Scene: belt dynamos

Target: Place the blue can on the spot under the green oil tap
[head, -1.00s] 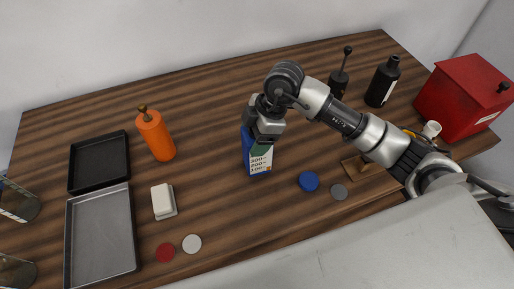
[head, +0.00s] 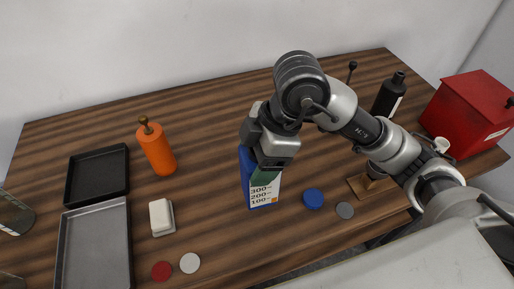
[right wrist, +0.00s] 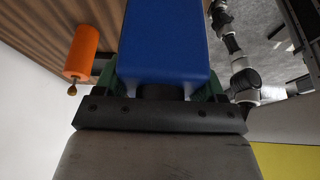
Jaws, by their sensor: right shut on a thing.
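The blue can (head: 244,165), with a white scale label marked 300, 200, 100, is in my right gripper (head: 266,172) near the middle of the table in the head view. The gripper is shut on it from above and hides its top. The can looks upright and seems raised off the wood, though its height is hard to judge. In the right wrist view the can (right wrist: 163,45) fills the space between the green fingers of the gripper (right wrist: 160,85). I see no green oil tap or spot under it. My left gripper is not in view.
An orange bottle (head: 157,150), black tray (head: 97,176), grey tray (head: 95,245) and white block (head: 161,217) are left. A black bottle (head: 387,97) and red box (head: 470,115) stand at right.

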